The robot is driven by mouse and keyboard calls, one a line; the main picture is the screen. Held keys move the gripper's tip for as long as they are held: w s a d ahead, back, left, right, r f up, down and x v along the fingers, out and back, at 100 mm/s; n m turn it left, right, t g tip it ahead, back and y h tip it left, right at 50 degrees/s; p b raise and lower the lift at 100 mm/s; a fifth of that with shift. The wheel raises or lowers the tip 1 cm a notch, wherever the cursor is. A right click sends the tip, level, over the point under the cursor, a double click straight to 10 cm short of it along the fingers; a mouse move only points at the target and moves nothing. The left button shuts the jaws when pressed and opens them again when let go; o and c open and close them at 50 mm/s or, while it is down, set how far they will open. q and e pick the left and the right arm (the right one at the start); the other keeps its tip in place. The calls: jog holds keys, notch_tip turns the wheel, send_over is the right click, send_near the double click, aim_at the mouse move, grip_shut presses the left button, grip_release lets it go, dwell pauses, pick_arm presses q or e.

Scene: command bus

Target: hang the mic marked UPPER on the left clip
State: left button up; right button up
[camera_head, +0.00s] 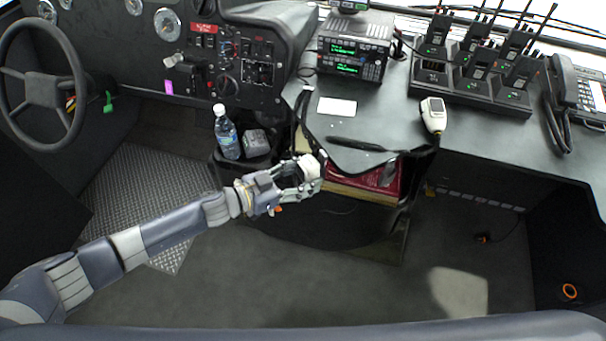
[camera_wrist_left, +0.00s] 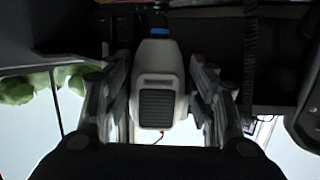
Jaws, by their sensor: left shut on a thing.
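My left gripper (camera_head: 313,172) is shut on a white hand mic (camera_head: 307,162) in front of the counter's left corner. In the left wrist view the held mic (camera_wrist_left: 156,85) lies between the two fingers, with a dark ribbed panel and a blue part at its far end. A second white mic (camera_head: 433,115) is at the counter's front edge, right of the gripper. I cannot read a marking on either mic, so I cannot tell which is UPPER. I cannot make out the left clip. My right gripper is not in view.
A radio (camera_head: 355,45) with green displays stands on the counter (camera_head: 385,105). Several handheld radios sit in a charger (camera_head: 470,92), beside a phone (camera_head: 563,85). A water bottle (camera_head: 227,135) stands left of my gripper. Red books (camera_head: 365,183) lie below the counter.

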pick_arm(q)
jog(key=shift+f, duration=0.2)
dwell(0.3)
jog(key=shift+f, duration=0.1)
jog(key=shift+f+b, duration=0.3)
jog(key=shift+f, duration=0.35)
dwell(0.4)
jog(key=o, duration=0.9)
